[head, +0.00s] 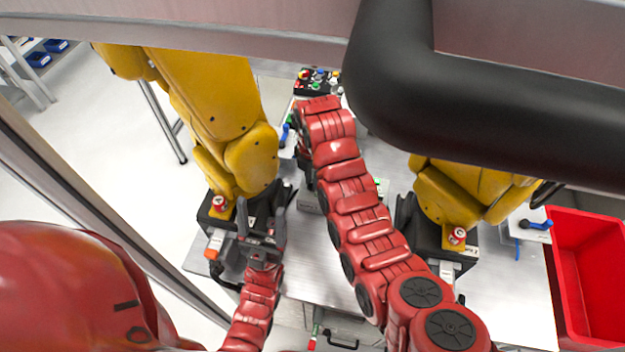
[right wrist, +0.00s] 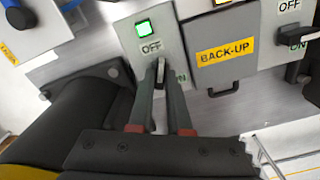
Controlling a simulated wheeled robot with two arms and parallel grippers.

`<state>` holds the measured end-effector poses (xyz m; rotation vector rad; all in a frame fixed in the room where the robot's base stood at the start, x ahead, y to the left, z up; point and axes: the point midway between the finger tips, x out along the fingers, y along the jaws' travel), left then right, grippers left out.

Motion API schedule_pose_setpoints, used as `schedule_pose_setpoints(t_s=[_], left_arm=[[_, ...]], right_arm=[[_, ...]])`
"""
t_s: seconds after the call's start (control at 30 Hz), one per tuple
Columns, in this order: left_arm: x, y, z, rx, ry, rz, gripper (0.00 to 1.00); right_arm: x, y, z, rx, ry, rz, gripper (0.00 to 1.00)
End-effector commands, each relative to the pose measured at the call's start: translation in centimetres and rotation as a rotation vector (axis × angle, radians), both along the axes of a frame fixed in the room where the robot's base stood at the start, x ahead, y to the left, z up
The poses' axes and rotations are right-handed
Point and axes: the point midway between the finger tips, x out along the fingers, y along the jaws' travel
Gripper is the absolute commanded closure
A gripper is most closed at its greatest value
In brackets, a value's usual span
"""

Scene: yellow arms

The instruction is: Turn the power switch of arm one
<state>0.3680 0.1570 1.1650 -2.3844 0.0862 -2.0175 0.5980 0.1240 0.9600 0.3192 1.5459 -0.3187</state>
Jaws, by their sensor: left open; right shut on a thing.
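In the right wrist view a light grey switch box (right wrist: 160,22) carries a lit green lamp (right wrist: 143,28), an OFF label and a dark switch lever (right wrist: 161,68). My right gripper (right wrist: 164,84) is shut on this lever, one finger on each side. The lever's exact angle is partly hidden by the fingers. In the head view my red right arm reaches to the back of the table, and its gripper is mostly hidden behind the arm. My left gripper (head: 264,236) is open and empty beside the black base of the left yellow arm (head: 240,160). No label names arm one.
A BACK-UP box (right wrist: 225,58) and another switch (right wrist: 298,70) stand right of the held lever. A control panel (head: 318,82) with coloured buttons is at the back. A second yellow arm (head: 470,190) and a red bin (head: 590,265) are at right. A thick black pipe crosses the head view.

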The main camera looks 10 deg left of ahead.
Motion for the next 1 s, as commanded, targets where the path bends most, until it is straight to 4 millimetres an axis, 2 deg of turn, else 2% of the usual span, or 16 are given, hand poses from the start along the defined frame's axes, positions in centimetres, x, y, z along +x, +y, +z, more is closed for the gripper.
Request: schedule_pose_setpoints(t_s=[0.2,0.5,1.0], left_arm=[[0.00,0.00,-0.17,0.000,0.000,0.000,0.31],[0.00,-0.01,-0.30,0.000,0.000,0.000,0.31],[0.00,0.00,-0.35,0.000,0.000,0.000,0.31]], right_arm=[[-0.15,-0.05,-0.23,-0.001,0.006,0.180,1.00],[-0.17,-0.01,-0.22,-0.001,0.006,0.352,1.00],[-0.18,-0.03,-0.22,-0.001,0.007,0.429,1.00]])
